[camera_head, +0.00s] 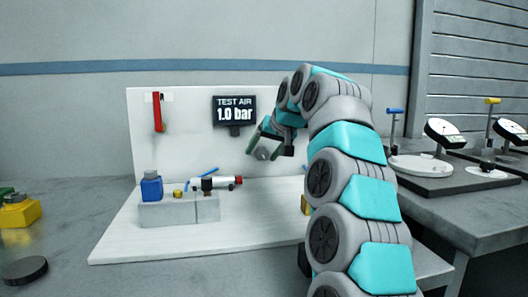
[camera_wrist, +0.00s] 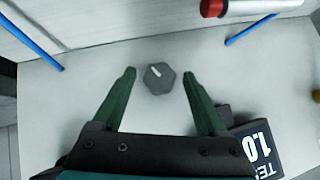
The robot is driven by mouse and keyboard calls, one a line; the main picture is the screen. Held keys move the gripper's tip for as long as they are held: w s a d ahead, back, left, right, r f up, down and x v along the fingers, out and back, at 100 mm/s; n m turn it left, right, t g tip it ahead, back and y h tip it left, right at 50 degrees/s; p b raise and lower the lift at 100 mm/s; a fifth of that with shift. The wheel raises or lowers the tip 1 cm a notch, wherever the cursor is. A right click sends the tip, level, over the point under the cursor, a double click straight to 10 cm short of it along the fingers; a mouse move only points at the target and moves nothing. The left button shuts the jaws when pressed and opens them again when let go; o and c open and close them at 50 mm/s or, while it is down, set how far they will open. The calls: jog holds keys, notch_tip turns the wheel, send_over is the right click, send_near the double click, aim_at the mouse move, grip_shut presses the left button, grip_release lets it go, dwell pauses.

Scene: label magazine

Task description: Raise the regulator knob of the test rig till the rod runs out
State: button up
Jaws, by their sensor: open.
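The test rig has a white back panel (camera_head: 180,140) and white base plate (camera_head: 250,222). Its dark display (camera_head: 234,110) reads "TEST AIR 1.0 bar", and part of it shows in the wrist view (camera_wrist: 262,140). The grey regulator knob (camera_head: 262,154) is at the panel below the display. In the wrist view the knob is six-sided (camera_wrist: 159,78) with a white mark. My gripper (camera_wrist: 159,75) is open, with green fingertips either side of the knob and a gap on each side. A white cylinder (camera_head: 211,183) with a red end (camera_head: 231,180) lies low on the rig; I cannot make out its rod.
Blue tubes (camera_wrist: 38,42) run near the cylinder. A grey block (camera_head: 168,213) carries a blue part (camera_head: 152,187). A red piece (camera_head: 158,112) hangs on the panel. A yellow block (camera_head: 20,213) is at left; dial gauges (camera_head: 445,133) stand on a right-hand bench.

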jog(key=shift+c, duration=0.4)
grip_shut()
jog(key=shift+d, duration=0.1)
jog(key=shift+r+y, duration=0.1)
jog(key=shift+y, duration=0.2)
jog(key=shift+d+m+y+p, duration=0.1)
jog(key=shift+m+y+p, duration=0.55)
jog(key=shift+y, duration=0.25)
jog(key=shift+o, duration=0.4)
grip_release()
